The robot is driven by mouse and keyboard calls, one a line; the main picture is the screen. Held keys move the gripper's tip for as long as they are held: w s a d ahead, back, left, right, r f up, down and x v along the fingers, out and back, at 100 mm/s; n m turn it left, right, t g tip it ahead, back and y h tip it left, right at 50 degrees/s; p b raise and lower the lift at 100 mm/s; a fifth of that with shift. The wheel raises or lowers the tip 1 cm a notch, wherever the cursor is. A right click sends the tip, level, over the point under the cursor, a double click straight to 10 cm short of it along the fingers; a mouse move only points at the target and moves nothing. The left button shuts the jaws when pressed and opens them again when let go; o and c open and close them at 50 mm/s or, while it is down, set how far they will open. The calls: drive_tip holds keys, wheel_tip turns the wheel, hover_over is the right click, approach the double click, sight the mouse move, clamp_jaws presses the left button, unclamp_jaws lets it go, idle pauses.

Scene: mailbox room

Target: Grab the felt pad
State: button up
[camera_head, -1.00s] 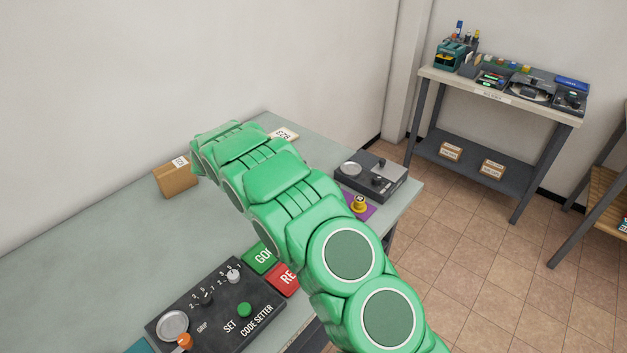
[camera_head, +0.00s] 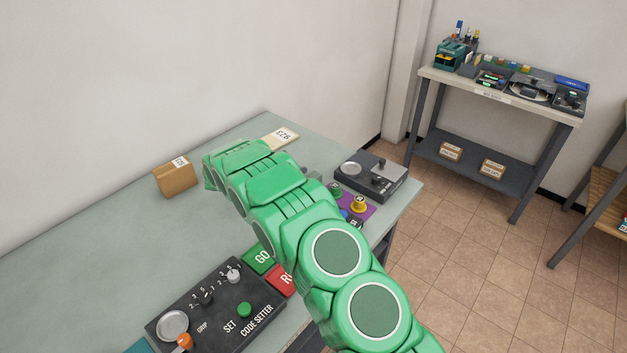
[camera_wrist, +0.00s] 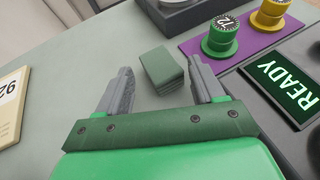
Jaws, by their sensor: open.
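The felt pad appears to be a dark green, layered block (camera_wrist: 164,72) on the grey table in the wrist view. My gripper (camera_wrist: 160,67) is open, with one grey finger on each side of the block. The block lies at and just beyond the fingertips, nearer the right one; I cannot tell whether that finger touches it.
On the table are a purple mat (camera_head: 370,211) with knobs, a grey device (camera_head: 370,178), a numbered card (camera_head: 281,138), a small cardboard box (camera_head: 175,179) and the code setter (camera_head: 215,305). A READY display (camera_wrist: 288,86) sits close right of the gripper.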

drive_tip(key=shift+x, duration=1.15)
drive_tip(key=shift+c, duration=0.3)
drive_tip(key=c, duration=0.9)
drive_tip(key=shift+c, duration=0.2)
drive_tip(key=shift+r, duration=0.1)
